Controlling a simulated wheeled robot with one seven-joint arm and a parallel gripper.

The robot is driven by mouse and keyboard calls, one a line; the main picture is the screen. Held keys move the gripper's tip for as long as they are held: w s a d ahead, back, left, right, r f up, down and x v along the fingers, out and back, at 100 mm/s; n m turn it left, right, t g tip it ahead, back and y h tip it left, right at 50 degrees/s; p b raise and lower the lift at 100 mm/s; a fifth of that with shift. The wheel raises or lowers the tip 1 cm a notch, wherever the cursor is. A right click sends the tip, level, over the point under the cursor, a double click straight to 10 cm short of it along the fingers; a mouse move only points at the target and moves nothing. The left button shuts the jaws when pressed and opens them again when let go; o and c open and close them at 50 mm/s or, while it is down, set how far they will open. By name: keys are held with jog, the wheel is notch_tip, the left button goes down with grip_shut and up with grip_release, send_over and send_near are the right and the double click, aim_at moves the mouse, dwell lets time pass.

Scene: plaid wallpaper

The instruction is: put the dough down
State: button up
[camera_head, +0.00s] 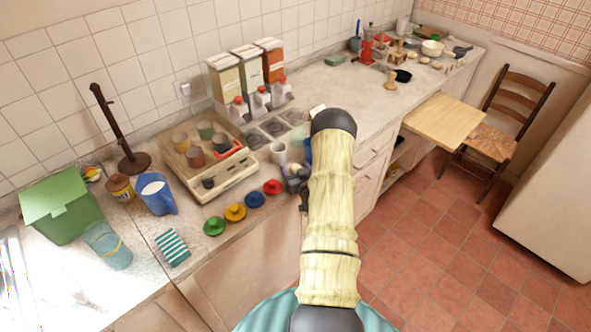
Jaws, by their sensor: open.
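My arm fills the lower middle of the head view and hides the counter behind it. Dark parts of my gripper (302,191) show at the left edge of the arm, by the counter's front edge. The gripper is open; most of it is hidden behind the arm. I cannot make out the dough in or near it. Small pale round pieces (437,65) lie at the far end of the counter (345,84), too small to identify.
Red, yellow, blue and green round lids (235,212) line the counter's front edge, beside a wooden tray of cups (223,178). A blue pitcher (157,194) and green box (62,207) stand left. A pull-out board (444,121) and chair (497,125) are right; the floor is clear.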

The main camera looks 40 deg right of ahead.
aim_at(295, 171)
dwell(0.3)
jog(key=c, duration=1.1)
jog(key=shift+r, duration=0.1)
notch_tip(295, 171, up, 10)
jog(key=b, duration=0.2)
